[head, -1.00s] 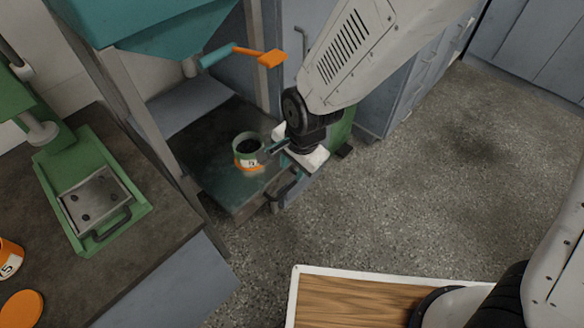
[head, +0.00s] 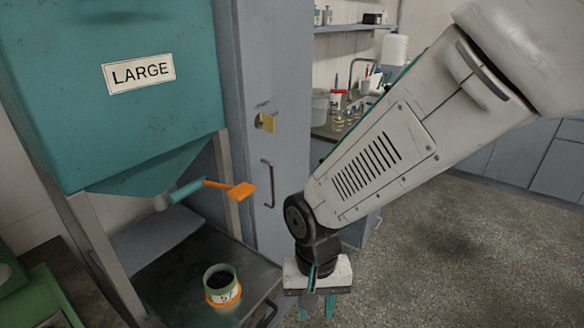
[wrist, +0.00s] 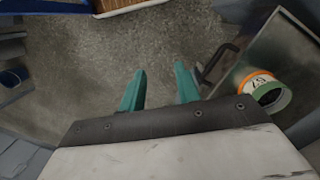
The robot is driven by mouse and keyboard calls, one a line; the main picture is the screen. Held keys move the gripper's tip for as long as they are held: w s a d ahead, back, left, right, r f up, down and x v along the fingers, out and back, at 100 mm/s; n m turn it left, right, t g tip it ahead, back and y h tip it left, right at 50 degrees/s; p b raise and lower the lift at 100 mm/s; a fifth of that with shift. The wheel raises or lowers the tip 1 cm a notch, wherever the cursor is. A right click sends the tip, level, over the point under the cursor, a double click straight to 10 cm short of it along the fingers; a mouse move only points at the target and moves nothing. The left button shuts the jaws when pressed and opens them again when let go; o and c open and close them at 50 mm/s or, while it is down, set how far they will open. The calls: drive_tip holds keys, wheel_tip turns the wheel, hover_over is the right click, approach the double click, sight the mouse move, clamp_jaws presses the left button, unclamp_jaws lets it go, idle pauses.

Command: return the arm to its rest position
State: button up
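My gripper (head: 318,306) hangs pointing down, to the right of the hopper stand in the head view. In the wrist view its two teal fingers (wrist: 160,88) are apart, with only floor showing between them. It is open and empty. A green and orange cup (head: 222,290) with a numbered white label and dark contents stands upright on the dark platform (head: 180,308) under the hopper. In the wrist view the cup (wrist: 262,88) is to the right of the fingers, clear of them. My arm reaches in from the upper right in the head view.
The teal hopper (head: 110,110) marked LARGE has an orange-handled lever (head: 230,188) at its outlet. A grey cabinet (head: 265,150) stands behind my gripper. A bench with a sink and glassware (head: 345,118) is further back. Open floor (head: 450,240) lies to the right.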

drive_tip(key=s+d+r+t, duration=0.1)
drive_tip(key=s+d+r, duration=0.3)
drive_tip(key=d+r, duration=0.5)
drive_tip(key=s+d+r+t, duration=0.1)
drive_tip(key=s+d+r, duration=0.3)
drive_tip(key=d+r, duration=0.5)
drive_tip(key=d, duration=0.4)
drive_tip(key=shift+d+r+t, duration=0.15)
drive_tip(key=shift+r+t, duration=0.1)
drive_tip(key=shift+t, duration=0.15)
